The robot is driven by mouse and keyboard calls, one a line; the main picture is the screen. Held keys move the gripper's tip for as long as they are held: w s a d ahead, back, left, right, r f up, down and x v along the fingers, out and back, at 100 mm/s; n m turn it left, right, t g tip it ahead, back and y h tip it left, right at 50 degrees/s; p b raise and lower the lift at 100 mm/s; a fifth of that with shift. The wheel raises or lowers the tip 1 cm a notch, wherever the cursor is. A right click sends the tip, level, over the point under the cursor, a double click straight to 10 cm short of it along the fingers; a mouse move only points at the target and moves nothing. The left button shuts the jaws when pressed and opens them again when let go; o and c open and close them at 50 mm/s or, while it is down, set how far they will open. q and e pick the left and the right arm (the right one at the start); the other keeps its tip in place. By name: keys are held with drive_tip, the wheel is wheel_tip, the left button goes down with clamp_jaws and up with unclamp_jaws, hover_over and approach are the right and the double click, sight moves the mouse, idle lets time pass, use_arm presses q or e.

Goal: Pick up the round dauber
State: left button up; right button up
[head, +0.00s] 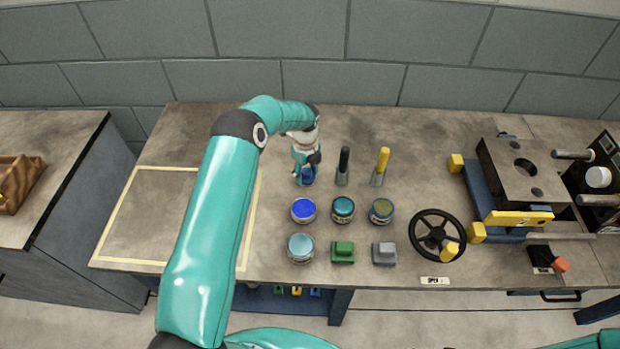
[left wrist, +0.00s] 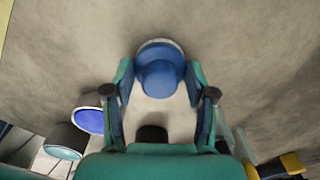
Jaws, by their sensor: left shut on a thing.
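The round dauber (head: 307,178) is blue, with a round knob and a wider pale-edged base. In the left wrist view the dauber (left wrist: 160,75) sits between the two fingertips. My left gripper (head: 307,164) comes down on it from above, near the back middle of the bench, and is shut on it. The gripper partly hides the dauber in the head view. I cannot tell whether its base touches the bench. My right gripper is out of view.
A black-handled tool (head: 343,165) and a yellow-handled tool (head: 381,166) stand just right of it. Several round pots, including a blue one (head: 303,210), and green (head: 343,252) and grey (head: 384,253) blocks are in front. A black handwheel (head: 437,236) stands right; a taped area (head: 150,215) lies left.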

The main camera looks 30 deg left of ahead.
sight(306, 170)
use_arm(q)
drive_tip(key=shift+r, duration=0.2)
drive_tip(key=shift+r, duration=0.6)
wheel_tip(306, 170, up, 18)
drive_tip(key=b, duration=0.2)
drive_tip(key=shift+r, duration=0.25)
drive_tip(key=o, duration=0.7)
drive_tip(key=shift+c, duration=0.2)
drive_tip(key=c, duration=0.5)
